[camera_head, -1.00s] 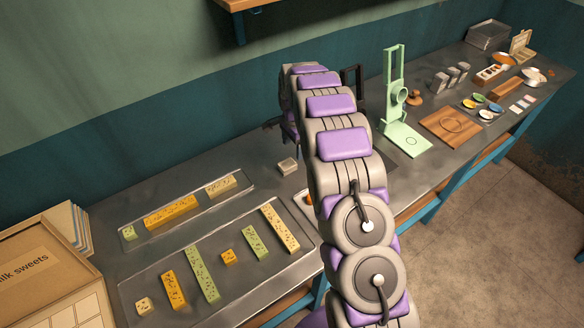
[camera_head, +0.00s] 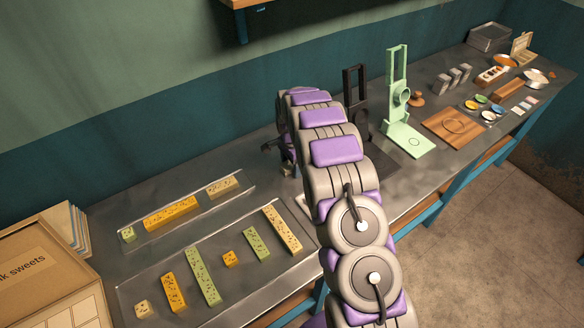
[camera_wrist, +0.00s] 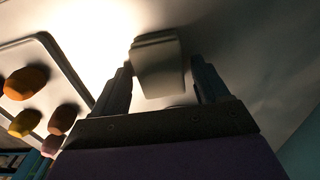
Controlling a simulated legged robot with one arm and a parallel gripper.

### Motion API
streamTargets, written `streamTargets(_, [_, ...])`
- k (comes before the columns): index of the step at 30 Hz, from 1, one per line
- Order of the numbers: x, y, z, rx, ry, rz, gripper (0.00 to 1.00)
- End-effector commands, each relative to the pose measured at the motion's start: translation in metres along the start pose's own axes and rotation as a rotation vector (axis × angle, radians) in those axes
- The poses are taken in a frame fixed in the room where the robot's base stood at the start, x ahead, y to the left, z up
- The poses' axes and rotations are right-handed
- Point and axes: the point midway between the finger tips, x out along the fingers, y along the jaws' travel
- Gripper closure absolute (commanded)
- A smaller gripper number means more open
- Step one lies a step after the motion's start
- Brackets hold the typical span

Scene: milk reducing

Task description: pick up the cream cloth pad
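The cream cloth pad (camera_wrist: 157,62) lies on the metal worktop and shows as a small pale block in the wrist view. My gripper (camera_wrist: 162,68) is open, with one dark finger on each side of the pad. Small gaps show between the fingers and the pad, so it is not clasped. In the head view, my purple and grey arm reaches down over the counter. My gripper and arm hide most of the pad there.
In the wrist view, a pale tray (camera_wrist: 62,62) with several orange, yellow and pink sweets lies left of the pad. In the head view, trays of sweet bars (camera_head: 152,240) lie left of my arm. A black stand (camera_head: 354,95) and a green stand (camera_head: 396,90) rise to the right.

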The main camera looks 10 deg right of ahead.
Motion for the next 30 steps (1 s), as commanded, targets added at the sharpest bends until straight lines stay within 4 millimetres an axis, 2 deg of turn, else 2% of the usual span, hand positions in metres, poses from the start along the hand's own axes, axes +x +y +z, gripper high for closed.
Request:
streamTargets(2, [0.0,-0.001,0.001,-0.002,0.001,0.0,0.34])
streamTargets(15, [0.0,0.004,-0.011,0.0,-0.013,-0.006,0.76])
streamTargets(24, [-0.002,0.0,-0.001,-0.002,-0.002,-0.001,0.77])
streamTargets(30, [-0.023,0.001,-0.006,0.0,-0.005,-0.007,0.77])
